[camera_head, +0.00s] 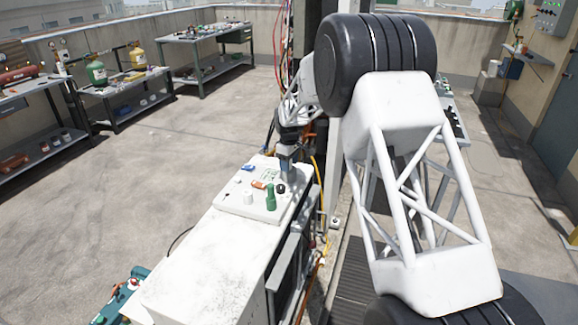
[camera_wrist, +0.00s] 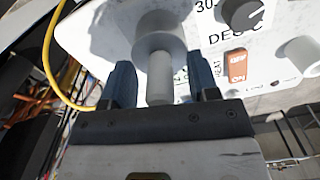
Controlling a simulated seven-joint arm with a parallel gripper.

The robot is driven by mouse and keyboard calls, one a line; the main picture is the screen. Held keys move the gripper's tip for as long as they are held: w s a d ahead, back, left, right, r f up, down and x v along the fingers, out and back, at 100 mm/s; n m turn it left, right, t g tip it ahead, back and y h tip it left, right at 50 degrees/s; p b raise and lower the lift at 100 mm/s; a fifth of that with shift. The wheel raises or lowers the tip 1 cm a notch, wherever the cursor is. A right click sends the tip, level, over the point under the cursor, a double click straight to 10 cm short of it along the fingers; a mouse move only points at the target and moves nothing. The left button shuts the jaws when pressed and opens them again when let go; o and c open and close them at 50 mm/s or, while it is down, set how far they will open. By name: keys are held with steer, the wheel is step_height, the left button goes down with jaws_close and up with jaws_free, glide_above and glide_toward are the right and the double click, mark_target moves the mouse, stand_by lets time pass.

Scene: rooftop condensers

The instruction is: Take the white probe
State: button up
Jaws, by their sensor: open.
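A white probe with a round wide collar and a narrower stem (camera_wrist: 160,78) stands out from the white panel in the wrist view. My gripper (camera_wrist: 160,68) is open, with one dark blue finger on each side of the stem. Small gaps show between the stem and both fingers. The stem's near end reaches towards the gripper's palm. In the head view my gripper (camera_head: 287,167) is over the far right part of the panel top (camera_head: 232,208), and I cannot make out the probe there.
An orange ON switch (camera_wrist: 236,66), a black knob (camera_wrist: 243,13) and a white cylinder (camera_wrist: 301,54) are right of the probe. A green fitting (camera_head: 270,198) stands on the panel. A yellow cable (camera_wrist: 57,62) runs at the left. Open floor (camera_head: 130,180) lies left of the cabinet.

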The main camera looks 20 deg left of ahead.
stand_by(0.3)
steer(key=c, duration=1)
steer(key=shift+r, duration=0.15)
steer(key=shift+r, duration=4.9)
